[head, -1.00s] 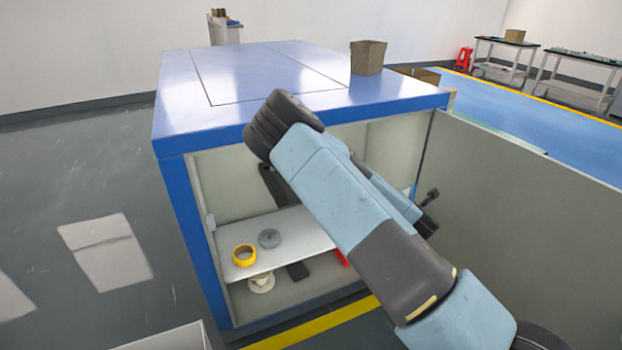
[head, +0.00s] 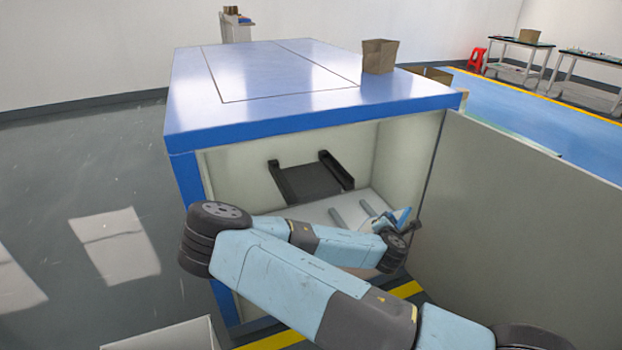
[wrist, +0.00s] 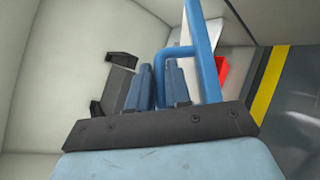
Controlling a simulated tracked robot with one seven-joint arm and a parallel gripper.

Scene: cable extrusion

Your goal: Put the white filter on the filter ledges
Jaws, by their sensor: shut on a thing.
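The white filter shows in the wrist view as a narrow white face with a blue frame (wrist: 204,45) and a blue handle loop. My gripper (wrist: 160,75) is shut at this handle, with the filter standing to the right of the fingers. In the head view a blue and white edge of the filter (head: 402,216) shows near my wrist, and my arm hides most of the rest. The black filter ledges (head: 312,180) are on the cabinet's back wall, empty, left of and above my wrist. They also show in the wrist view (wrist: 116,84), left of the fingers, apart from the filter.
The blue cabinet (head: 300,120) is open at the front, with a pale shelf (head: 310,211) partly hidden by my arm. A grey panel (head: 510,220) bounds the right. A brown box (head: 379,57) stands on top. A red object (wrist: 222,70) shows below.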

